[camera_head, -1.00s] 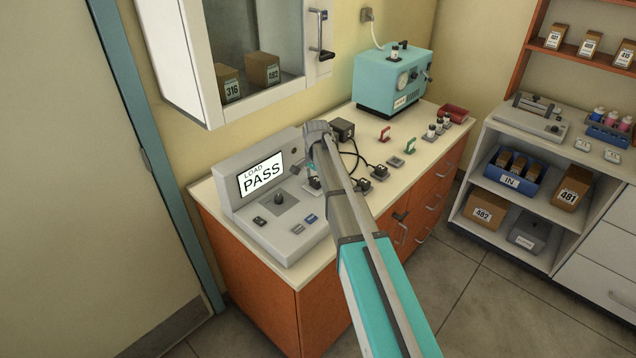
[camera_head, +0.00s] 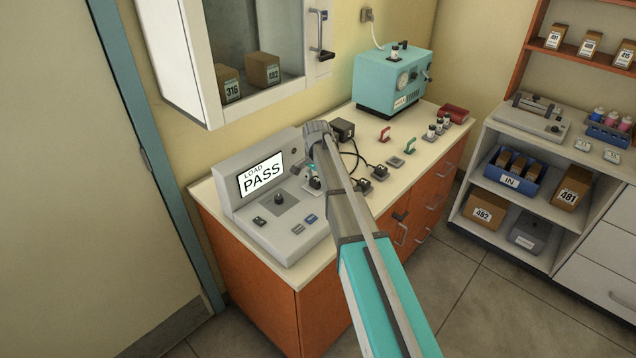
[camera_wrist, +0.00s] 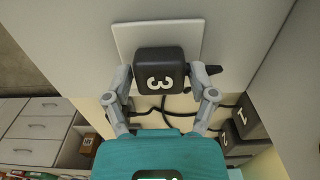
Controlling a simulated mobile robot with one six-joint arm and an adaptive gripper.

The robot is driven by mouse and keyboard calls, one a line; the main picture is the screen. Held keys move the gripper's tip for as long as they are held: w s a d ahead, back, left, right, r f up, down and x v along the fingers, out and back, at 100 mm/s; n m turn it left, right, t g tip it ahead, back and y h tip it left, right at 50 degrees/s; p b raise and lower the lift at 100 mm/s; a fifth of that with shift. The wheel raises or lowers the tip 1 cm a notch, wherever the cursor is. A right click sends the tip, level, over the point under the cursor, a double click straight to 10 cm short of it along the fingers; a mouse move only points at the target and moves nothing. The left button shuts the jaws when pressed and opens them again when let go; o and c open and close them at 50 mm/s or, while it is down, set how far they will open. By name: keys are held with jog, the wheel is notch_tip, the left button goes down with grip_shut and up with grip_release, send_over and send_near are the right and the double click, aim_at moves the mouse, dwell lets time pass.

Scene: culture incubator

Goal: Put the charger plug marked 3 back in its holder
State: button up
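The black plug marked 3 (camera_wrist: 160,72) sits between the two grey fingers of my gripper (camera_wrist: 163,82) in the wrist view, with the fingers against its sides. A pale square plate (camera_wrist: 125,40) is behind the plug; I cannot tell whether they touch. In the head view this plug (camera_head: 315,183) shows as a small dark block at the right side of the grey tester (camera_head: 285,238), under my gripper. Two other black plugs (camera_head: 364,187) (camera_head: 380,172) stand on the counter to the right, and show in the wrist view (camera_wrist: 250,118) with partly hidden marks. Plug 3's holder is not clearly identifiable.
The tester's screen (camera_head: 261,174) reads LOAD PASS. Black cables run from a dark box (camera_head: 342,129) behind the plugs. A teal machine (camera_head: 392,82) is behind.

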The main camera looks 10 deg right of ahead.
aim_at(317, 179)
grip_shut()
jog(key=shift+r, duration=0.15)
jog(key=shift+r+p, duration=2.6)
jog(key=shift+p, duration=0.15)
jog(key=shift+r+p, duration=0.25)
jog(key=shift+p, duration=0.05)
